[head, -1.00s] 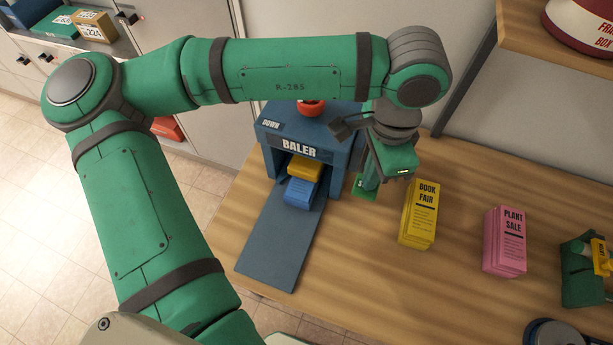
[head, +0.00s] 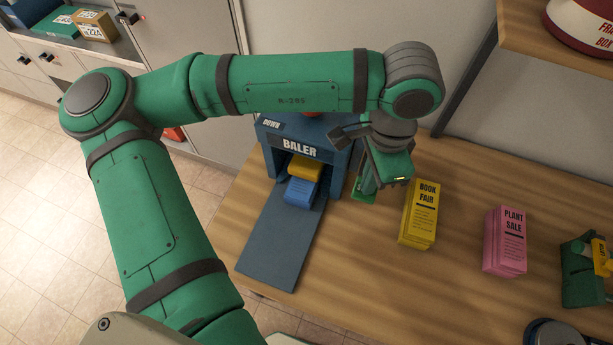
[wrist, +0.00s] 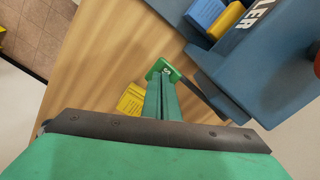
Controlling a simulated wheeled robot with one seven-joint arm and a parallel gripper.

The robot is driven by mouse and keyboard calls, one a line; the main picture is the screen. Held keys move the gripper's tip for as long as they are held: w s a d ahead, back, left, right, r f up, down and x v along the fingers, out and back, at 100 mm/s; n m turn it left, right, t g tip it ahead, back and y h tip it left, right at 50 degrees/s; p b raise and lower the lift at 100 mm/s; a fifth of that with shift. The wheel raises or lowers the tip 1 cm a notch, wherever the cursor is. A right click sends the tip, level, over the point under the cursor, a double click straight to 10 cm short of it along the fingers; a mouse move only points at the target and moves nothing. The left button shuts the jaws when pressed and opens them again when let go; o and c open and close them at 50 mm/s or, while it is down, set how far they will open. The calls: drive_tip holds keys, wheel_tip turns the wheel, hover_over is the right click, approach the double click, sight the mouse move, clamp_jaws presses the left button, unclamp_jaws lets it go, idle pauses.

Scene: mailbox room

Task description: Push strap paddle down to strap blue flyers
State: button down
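The blue baler (head: 299,150) stands on the wooden table. Blue flyers (head: 300,192) sit in its mouth, with a yellow block (head: 305,167) above them. A small green plate with a white mark (wrist: 165,70), which looks like the strap paddle, is beside the baler near a dark bar (wrist: 207,98); it shows partly in the head view (head: 362,190). My gripper (wrist: 161,88) points down over this plate, its green fingers together with only a thin dark line between them. I cannot tell whether the fingertips touch the plate. Nothing is visibly held.
A grey-blue ramp (head: 277,244) extends from the baler's mouth. Yellow book fair flyers (head: 420,215) stand close right of my gripper, and pink plant sale flyers (head: 504,240) stand farther right. A green dispenser (head: 582,272) is at the right edge. The table's front middle is clear.

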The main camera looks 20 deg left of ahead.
drive_tip(key=shift+w+f, duration=0.1)
drive_tip(key=shift+f, duration=0.45)
idle(0.7)
wheel_tip(320, 180, up, 11)
idle(1.1)
idle(0.5)
